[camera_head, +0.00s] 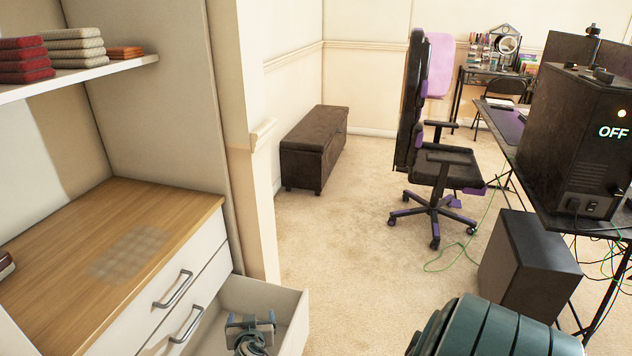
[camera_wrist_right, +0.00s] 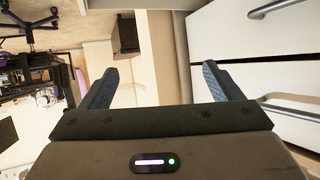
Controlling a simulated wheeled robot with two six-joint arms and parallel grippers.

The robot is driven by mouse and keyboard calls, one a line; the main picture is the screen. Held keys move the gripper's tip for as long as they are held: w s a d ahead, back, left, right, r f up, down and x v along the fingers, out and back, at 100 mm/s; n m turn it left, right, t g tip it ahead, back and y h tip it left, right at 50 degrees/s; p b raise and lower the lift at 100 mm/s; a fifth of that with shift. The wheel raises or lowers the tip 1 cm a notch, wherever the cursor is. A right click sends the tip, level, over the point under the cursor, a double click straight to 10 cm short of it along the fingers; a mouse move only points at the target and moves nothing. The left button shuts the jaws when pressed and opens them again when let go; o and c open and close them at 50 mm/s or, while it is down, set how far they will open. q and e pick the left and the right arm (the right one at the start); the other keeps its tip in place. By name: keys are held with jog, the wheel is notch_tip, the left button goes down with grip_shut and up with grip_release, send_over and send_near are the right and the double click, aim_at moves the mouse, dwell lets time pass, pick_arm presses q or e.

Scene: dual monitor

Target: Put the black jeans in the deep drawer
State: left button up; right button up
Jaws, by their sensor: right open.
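I do not see the black jeans in either view. An open white drawer (camera_head: 287,300) juts out low from the wooden-topped cabinet, its front part cut off by the bottom edge of the head view. My right gripper (camera_head: 250,318) shows over the open drawer, in front of the closed drawer fronts; its height above the drawer floor is hard to tell. In the right wrist view its two bluish fingers (camera_wrist_right: 158,85) are apart with nothing between them. My left gripper is in neither view.
Closed drawers with handles (camera_head: 174,290) lie left of my right gripper. The wooden top (camera_head: 130,215) is mostly bare, with a small dark item (camera_head: 5,265) at its left edge. A shelf (camera_head: 90,72) holds folded towels (camera_head: 72,47). Carpet (camera_head: 370,250) is clear beyond, towards a bench (camera_head: 313,145) and chair (camera_head: 440,165).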

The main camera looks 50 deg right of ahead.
jog(key=s+a+f+n+g+y, duration=0.2)
jog(key=s+f, duration=0.3)
jog(key=s, duration=0.4)
jog(key=s+a+f+n+g+y, duration=0.3)
jog(key=s+f, duration=0.3)
jog(key=s, duration=0.4)
jog(key=s+a+f+n+g+y, duration=0.2)
jog(key=s+f, duration=0.4)
jog(key=s, duration=0.3)
jog(key=shift+s+a+n+y, duration=0.25)
jog(key=shift+a+n, duration=0.25)
jog(key=shift+n, duration=0.7)
